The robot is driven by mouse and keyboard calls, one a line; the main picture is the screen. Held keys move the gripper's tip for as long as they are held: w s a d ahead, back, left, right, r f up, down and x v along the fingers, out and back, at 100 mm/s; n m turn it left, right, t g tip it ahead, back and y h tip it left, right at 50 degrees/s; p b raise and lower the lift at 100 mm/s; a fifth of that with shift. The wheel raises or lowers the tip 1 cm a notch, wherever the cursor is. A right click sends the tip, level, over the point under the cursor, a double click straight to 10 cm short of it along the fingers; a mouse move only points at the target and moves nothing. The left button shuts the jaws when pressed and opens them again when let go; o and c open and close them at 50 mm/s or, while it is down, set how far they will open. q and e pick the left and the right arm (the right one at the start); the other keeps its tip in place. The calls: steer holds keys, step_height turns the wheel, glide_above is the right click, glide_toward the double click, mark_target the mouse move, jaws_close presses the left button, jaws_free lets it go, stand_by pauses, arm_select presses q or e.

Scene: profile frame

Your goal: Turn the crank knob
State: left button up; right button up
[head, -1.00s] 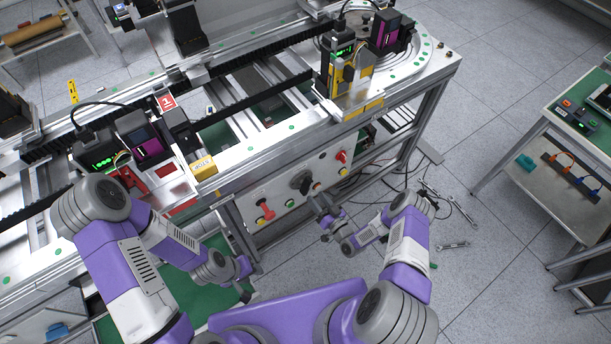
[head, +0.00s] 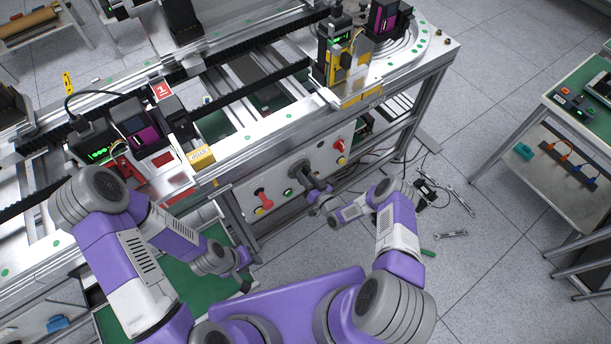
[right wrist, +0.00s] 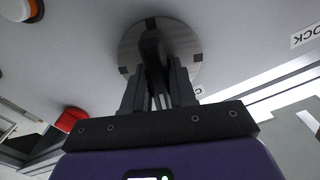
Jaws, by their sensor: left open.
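The dark crank knob (head: 309,176) is on the pale front panel (head: 275,185) of the workbench. In the right wrist view the knob (right wrist: 151,48) is a black bar on a round grey disc (right wrist: 186,40). My right gripper (head: 314,190) is at the knob. In the right wrist view its two fingers (right wrist: 160,80) stand on either side of the bar's near part with little space. I cannot tell whether they press on it. My left gripper (head: 245,275) is open and empty, low beside the bench, away from the panel.
The panel also carries a red-handled control (head: 263,197), a green button (head: 288,191) and a red knob (head: 339,145). Loose tools and cables (head: 440,195) lie on the floor at the right. A side table (head: 570,120) stands far right.

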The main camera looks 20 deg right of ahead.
jaws_close()
steer(key=m+b, duration=0.1)
steer(key=b, duration=0.1)
steer(key=shift+f+m+b, duration=0.2)
steer(key=shift+m+b, duration=0.1)
steer(key=shift+b, duration=0.05)
steer(key=shift+r+m+b, duration=0.15)
steer(key=shift+m+b, duration=0.25)
steer(key=shift+m, duration=0.1)
steer(key=o, duration=0.5)
jaws_free()
steer(key=v, duration=0.7)
steer(key=shift+s+d+r+p, duration=0.1)
steer(key=shift+s+d+p, duration=0.05)
steer(key=shift+s+p, duration=0.15)
